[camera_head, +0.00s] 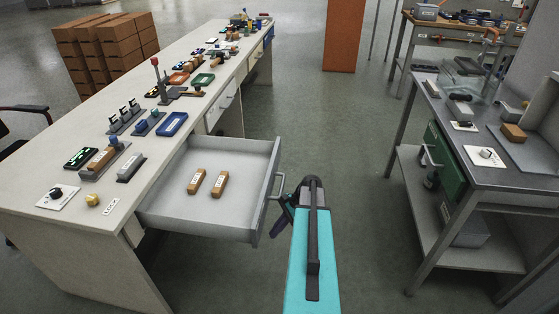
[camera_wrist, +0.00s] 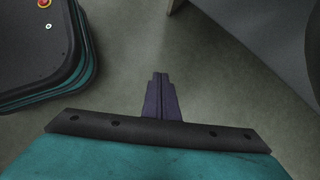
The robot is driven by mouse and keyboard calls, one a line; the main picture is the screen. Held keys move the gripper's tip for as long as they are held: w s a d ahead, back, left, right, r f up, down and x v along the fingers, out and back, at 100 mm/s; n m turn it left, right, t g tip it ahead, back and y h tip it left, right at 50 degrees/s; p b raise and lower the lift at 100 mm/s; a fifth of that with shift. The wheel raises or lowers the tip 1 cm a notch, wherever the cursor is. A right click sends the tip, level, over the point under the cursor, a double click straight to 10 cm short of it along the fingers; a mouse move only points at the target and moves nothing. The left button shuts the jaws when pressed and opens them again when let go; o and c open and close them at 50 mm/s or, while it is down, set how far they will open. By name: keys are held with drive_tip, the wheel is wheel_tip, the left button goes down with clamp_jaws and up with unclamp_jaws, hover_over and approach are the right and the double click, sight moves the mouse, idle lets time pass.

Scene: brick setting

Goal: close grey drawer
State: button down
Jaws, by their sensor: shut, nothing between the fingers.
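The grey drawer (camera_head: 205,218) stands pulled out from the right side of the long white table, in the head view. Two brown blocks with white labels, a left one (camera_head: 197,181) and a right one (camera_head: 220,184), lie inside it. Its handle (camera_head: 273,187) is on the outer front panel. My gripper (camera_head: 278,226) is just right of the drawer front, close to the handle; contact cannot be told. In the wrist view my gripper (camera_wrist: 160,80) has its dark fingers together, with nothing between them. A plain grey surface (camera_wrist: 265,35) fills the upper right there; I cannot tell whether it is the drawer.
The white table (camera_head: 150,183) carries switches, trays and small parts. A closed drawer (camera_head: 222,103) is farther along its side. A metal workbench (camera_head: 480,150) with a lower shelf stands at the right. An orange pillar (camera_head: 344,35) stands behind.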

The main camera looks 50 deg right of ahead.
drive_tip(key=s+d+r+m+t+p, duration=0.1)
drive_tip(key=d+r, duration=0.4)
drive_tip(key=r, duration=0.5)
drive_tip(key=s+d+r+m+t+p, duration=0.1)
drive_tip(key=d+r+m+t+p, duration=0.1)
drive_tip(key=r+p, duration=0.4)
drive_tip(key=s+d+r+m+t+h+p, duration=0.1)
drive_tip(key=d+r, duration=0.6)
drive_tip(key=r, duration=0.7)
drive_tip(key=shift+s+d+r+m+p, duration=0.3)
drive_tip(key=shift+s+m+p, duration=0.25)
drive_tip(key=shift+m+p, duration=0.7)
drive_tip(key=shift+f, duration=0.15)
drive_tip(key=p, duration=0.2)
approach(271, 175)
wheel_tip(271, 175, down, 4)
drive_tip(key=w, duration=0.2)
drive_tip(key=shift+w+a+f, duration=0.2)
drive_tip(key=shift+w+a, duration=0.4)
drive_tip(key=shift+a, duration=0.2)
